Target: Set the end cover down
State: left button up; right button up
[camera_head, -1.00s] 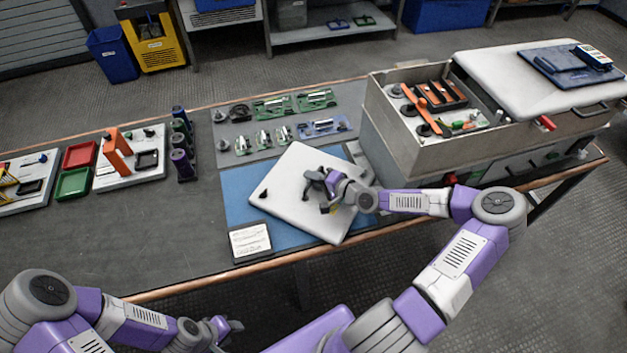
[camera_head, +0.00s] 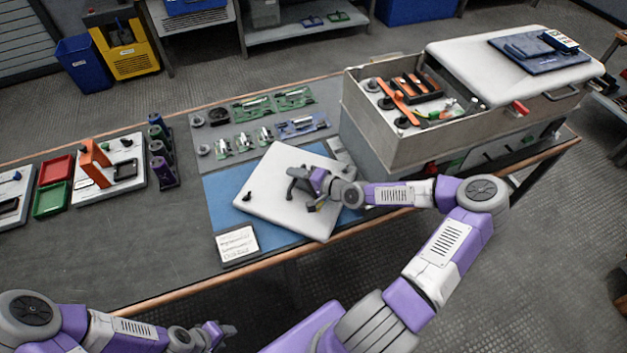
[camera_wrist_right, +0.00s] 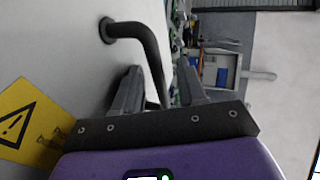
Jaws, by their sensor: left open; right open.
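The end cover (camera_head: 295,205) is a white panel with rounded corners. It lies flat and turned at an angle on the blue mat (camera_head: 222,195) at the bench's front edge. My right gripper (camera_head: 300,186) is over the cover's middle, its fingers open. In the right wrist view the cover's dark bar handle (camera_wrist_right: 148,42) runs between the open fingers (camera_wrist_right: 160,88); I cannot tell whether either finger touches it. A yellow warning label (camera_wrist_right: 25,120) shows on the cover there. My left gripper (camera_head: 228,332) is open and empty, low in front of the bench.
The open grey cabinet (camera_head: 365,115) stands right of the cover, with a white lid (camera_head: 460,65) on top. Green and blue parts lie on a grey mat (camera_head: 205,135) behind. A small framed card (camera_head: 237,245) is at the cover's front left. The dark bench (camera_head: 120,250) is clear at front left.

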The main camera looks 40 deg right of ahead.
jog(key=p+v, duration=0.3)
jog(key=v, duration=0.8)
jog(key=shift+s+d+r, duration=0.1)
jog(key=shift+s, duration=0.05)
